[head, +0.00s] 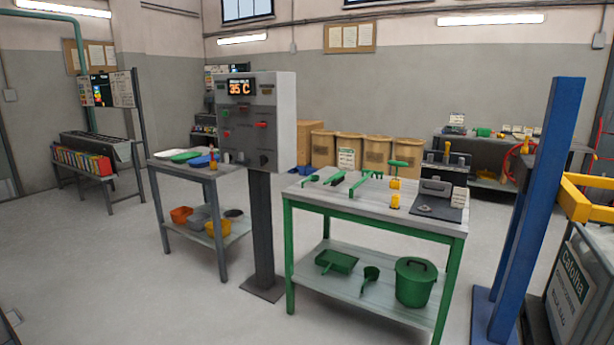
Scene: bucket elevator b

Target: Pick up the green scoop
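A small green scoop-like tool (370,276), a cup with a handle, lies on the lower shelf of the green-legged table, between a green tray-like pan (337,261) and a lidded green bucket (414,283). Several other green hand tools (335,177) lie on the tabletop; they are too small to tell whether one is also a scoop. My gripper is not in view.
The green-legged table (437,225) stands right of a grey control post (264,240). A grey table (166,168) with trays and bowls is left of the post. A blue column (545,200) stands at right. Floor in front is clear.

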